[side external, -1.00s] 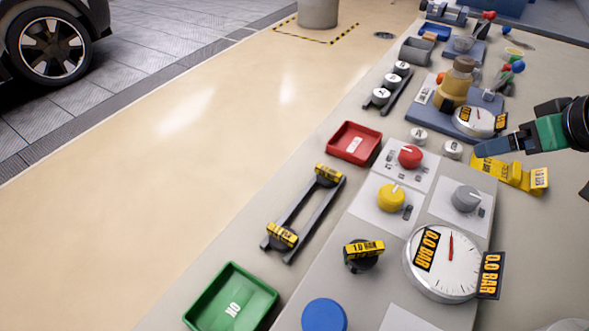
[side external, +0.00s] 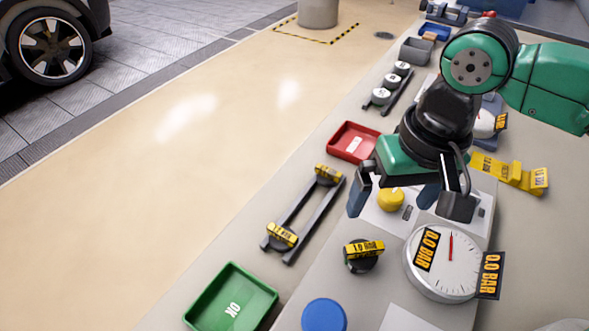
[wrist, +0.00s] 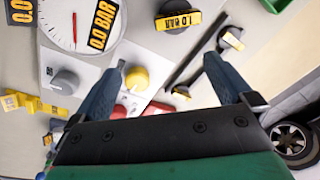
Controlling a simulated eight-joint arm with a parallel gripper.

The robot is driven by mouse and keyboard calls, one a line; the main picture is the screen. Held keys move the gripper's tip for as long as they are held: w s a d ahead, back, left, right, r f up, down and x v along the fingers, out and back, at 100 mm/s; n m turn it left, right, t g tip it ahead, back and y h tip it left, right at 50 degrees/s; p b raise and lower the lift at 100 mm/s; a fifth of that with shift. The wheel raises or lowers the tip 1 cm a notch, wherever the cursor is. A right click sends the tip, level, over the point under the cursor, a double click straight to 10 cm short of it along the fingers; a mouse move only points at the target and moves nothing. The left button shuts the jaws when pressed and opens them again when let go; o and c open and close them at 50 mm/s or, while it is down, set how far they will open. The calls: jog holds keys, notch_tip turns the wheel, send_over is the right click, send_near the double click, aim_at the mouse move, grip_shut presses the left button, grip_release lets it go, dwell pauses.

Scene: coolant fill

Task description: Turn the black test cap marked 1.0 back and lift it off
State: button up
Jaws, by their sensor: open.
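The black test cap (side external: 361,264) with a yellow "1.0 BAR" label sits on the grey panel, left of the large round gauge (side external: 436,284). The gauge is labelled 0.0 BAR. In the wrist view the cap (wrist: 176,22) shows at the top, right of the gauge (wrist: 74,28). My gripper (side external: 392,202) is open and empty, above the panel near the yellow knob (side external: 390,199). It is behind the cap and apart from it. In the wrist view both blue fingers (wrist: 164,72) are spread apart.
A black rack (side external: 291,228) with yellow-labelled caps stands left of the panel. A green OK tray (side external: 208,300) is at front left, a red tray (side external: 346,129) behind. A blue round knob (side external: 324,317) is in front of the cap. Free floor lies left.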

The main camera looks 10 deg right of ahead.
aim_at(364, 246)
jog(key=a, duration=0.1)
jog(key=s+a, duration=0.1)
jog(key=f, duration=0.1)
jog(key=shift+s+a+g+h, duration=0.3)
jog(key=shift+a+g, duration=0.1)
jog(key=shift+s+a+f, duration=0.1)
jog(key=shift+a+f, duration=0.05)
jog(key=shift+f, duration=2.6)
jog(key=c, duration=1.2)
jog(key=o, duration=0.5)
jog(key=c, duration=0.4)
jog(key=n, duration=0.3)
jog(key=shift+c, duration=0.2)
